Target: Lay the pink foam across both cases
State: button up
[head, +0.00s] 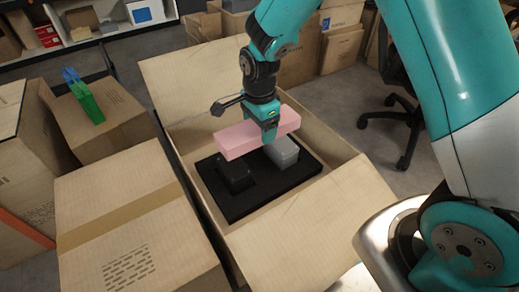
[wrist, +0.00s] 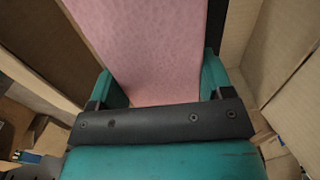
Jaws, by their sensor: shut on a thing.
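The pink foam (head: 240,137) is a long flat block held level in my gripper (head: 269,136), inside the open carton (head: 205,128). My gripper is shut on it nearer its right end. The foam fills the middle of the wrist view (wrist: 150,50), between the two teal fingers (wrist: 160,85). Below it, a black case (head: 235,175) stands on the left and a grey case (head: 283,152) on the right, both on a black base (head: 258,195). The foam is above the cases in the head view; whether it touches either one I cannot tell.
The carton's flaps (head: 310,225) stand open around it. A taped closed carton (head: 130,225) stands at the left. Another carton (head: 112,125) behind it carries a green and blue item (head: 85,100). A black chair base (head: 405,130) stands on the floor at the right.

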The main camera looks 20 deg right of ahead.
jog(key=shift+f+b, duration=1.1)
jog(key=shift+f, duration=1.8)
jog(key=shift+f, duration=0.1)
jog(key=shift+f, duration=0.3)
jog(key=o, duration=0.9)
notch_tip(320, 180, up, 13)
jog(key=p, duration=0.6)
jog(key=s+a+r+n+y, duration=0.2)
jog(key=s+r+n, duration=0.6)
jog(key=s+n, duration=0.3)
jog(key=s+a+r+n+y, duration=0.2)
jog(key=s+r+n, duration=0.6)
jog(key=s+n, duration=0.4)
jog(key=shift+s+a+r, duration=0.3)
jog(key=shift+s+r, duration=0.1)
jog(key=shift+s, duration=0.15)
